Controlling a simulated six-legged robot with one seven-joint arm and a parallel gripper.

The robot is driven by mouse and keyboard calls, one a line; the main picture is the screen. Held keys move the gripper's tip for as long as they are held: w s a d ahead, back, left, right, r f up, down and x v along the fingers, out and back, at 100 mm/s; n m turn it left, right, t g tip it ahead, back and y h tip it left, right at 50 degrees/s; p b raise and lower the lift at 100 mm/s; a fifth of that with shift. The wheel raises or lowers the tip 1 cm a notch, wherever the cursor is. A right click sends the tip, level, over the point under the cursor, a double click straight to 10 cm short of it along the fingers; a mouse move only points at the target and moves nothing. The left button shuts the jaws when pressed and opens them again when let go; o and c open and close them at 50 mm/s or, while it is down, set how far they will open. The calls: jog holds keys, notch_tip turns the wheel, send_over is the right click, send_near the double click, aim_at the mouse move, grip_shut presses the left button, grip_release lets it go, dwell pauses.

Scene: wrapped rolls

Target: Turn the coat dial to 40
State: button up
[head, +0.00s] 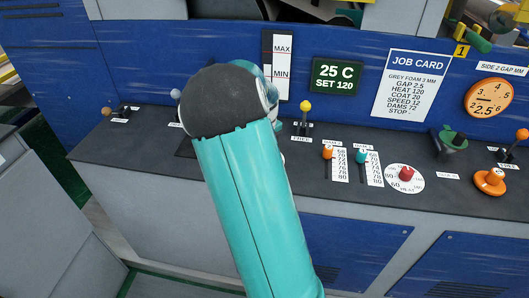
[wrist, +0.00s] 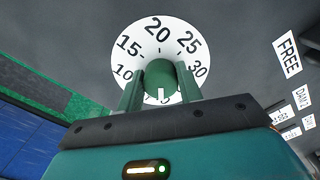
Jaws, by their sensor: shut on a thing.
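The coat dial (wrist: 143,34) is a white disc in the wrist view, with 10, 15, 20, 25 and 30 readable around its upper part. Its green knob (wrist: 160,72) stands at the centre. My gripper (wrist: 160,84) is shut on this knob, one green finger on each side. A white mark on the knob points toward the bottom of the picture, toward my gripper body. The lower part of the scale is hidden there, so the number at the mark cannot be read. In the head view my teal arm hides the dial and my gripper.
A job card (head: 409,83) on the blue panel reads coat 20. Right of my arm stand a yellow-knobbed lever (head: 305,118), an orange slider (head: 327,153), a teal slider (head: 361,157) and a red knob (head: 406,173). Another lever (head: 122,112) is at the left.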

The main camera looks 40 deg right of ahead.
jog(key=o, duration=1)
jog(key=shift+r, duration=0.15)
notch_tip(320, 180, up, 14)
jog(key=shift+f, duration=0.2)
